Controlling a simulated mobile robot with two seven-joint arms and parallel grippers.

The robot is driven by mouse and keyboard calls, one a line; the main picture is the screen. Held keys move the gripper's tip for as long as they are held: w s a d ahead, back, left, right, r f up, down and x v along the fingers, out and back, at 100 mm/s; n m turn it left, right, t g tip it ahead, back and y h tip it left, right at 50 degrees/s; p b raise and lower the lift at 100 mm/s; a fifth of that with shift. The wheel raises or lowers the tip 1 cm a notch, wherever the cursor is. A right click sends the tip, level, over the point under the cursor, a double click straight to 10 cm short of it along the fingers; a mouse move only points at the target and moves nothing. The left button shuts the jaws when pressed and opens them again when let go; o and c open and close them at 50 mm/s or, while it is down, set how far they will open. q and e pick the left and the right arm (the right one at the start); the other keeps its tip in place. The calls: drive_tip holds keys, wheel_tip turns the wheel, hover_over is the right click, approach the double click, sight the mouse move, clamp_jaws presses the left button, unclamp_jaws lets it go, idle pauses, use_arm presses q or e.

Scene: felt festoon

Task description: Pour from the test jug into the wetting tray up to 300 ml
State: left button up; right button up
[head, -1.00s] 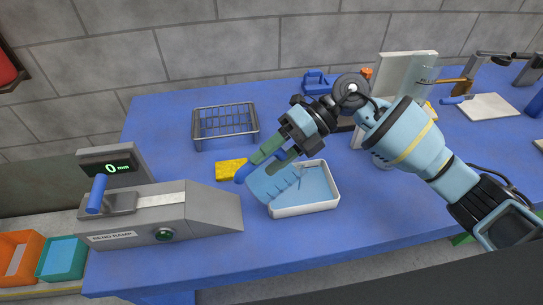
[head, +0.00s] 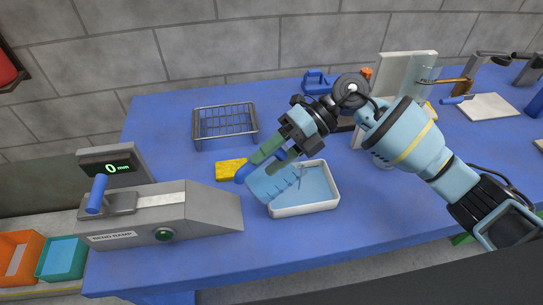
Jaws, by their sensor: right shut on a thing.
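The test jug (head: 264,187) is a clear bluish vessel with dark marks and a blue handle. My right gripper (head: 262,162) is shut on its handle and holds it tilted over the left part of the wetting tray. The wetting tray (head: 305,209) is a white rectangular tray on the blue table, with blue liquid inside. The jug hides the tray's left corner. I cannot read the liquid level in the jug or the tray. My left gripper is not in view.
A bend ramp (head: 215,211) with a 0 mm display stands left of the tray. A yellow sponge (head: 229,170) and a wire rack (head: 225,122) lie behind. Bare blue table (head: 300,245) is in front of the tray. Orange and teal bins (head: 62,258) are at lower left.

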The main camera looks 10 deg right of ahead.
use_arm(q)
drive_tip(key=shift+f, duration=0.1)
use_arm(e)
drive_tip(key=shift+d+y, duration=0.2)
drive_tip(key=shift+y, duration=0.1)
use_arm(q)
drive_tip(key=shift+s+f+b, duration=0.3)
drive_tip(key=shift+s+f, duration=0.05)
use_arm(e)
drive_tip(key=shift+w, duration=0.1)
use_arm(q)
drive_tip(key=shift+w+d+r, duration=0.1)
use_arm(e)
drive_tip(key=shift+d, duration=0.1)
idle(3.2)
drive_tip(key=shift+d+f+y+b, duration=0.2)
drive_tip(key=shift+y+b, duration=0.1)
drive_tip(key=shift+y, duration=0.1)
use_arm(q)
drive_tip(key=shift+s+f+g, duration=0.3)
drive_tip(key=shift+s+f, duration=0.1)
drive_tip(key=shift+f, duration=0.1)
use_arm(e)
drive_tip(key=shift+r, duration=0.1)
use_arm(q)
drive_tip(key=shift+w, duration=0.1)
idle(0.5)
